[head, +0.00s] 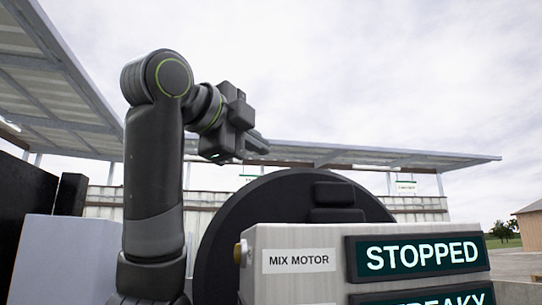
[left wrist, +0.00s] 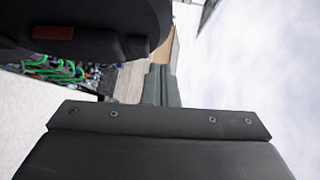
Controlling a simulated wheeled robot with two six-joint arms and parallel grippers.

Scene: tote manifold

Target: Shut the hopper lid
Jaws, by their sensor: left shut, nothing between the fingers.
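A large dark round disc (head: 240,225), which looks like the hopper lid, stands upright behind the control panel in the head view, with a dark block (head: 335,195) on its face. Its lower part is hidden by the panel. My left gripper (head: 262,145) is raised above the disc's upper left edge, apart from it in the picture. In the left wrist view its fingers (left wrist: 160,75) are together and empty. A dark rounded body (left wrist: 85,22) with a reddish patch fills the top left there; I cannot tell if it is the lid. My right gripper is not in view.
A grey control panel (head: 293,240) reading MIX MOTOR and STOPPED stands in front of the disc. A pale box (head: 60,255) is at the left. Green strands and mixed bits (left wrist: 65,70) lie under the dark body.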

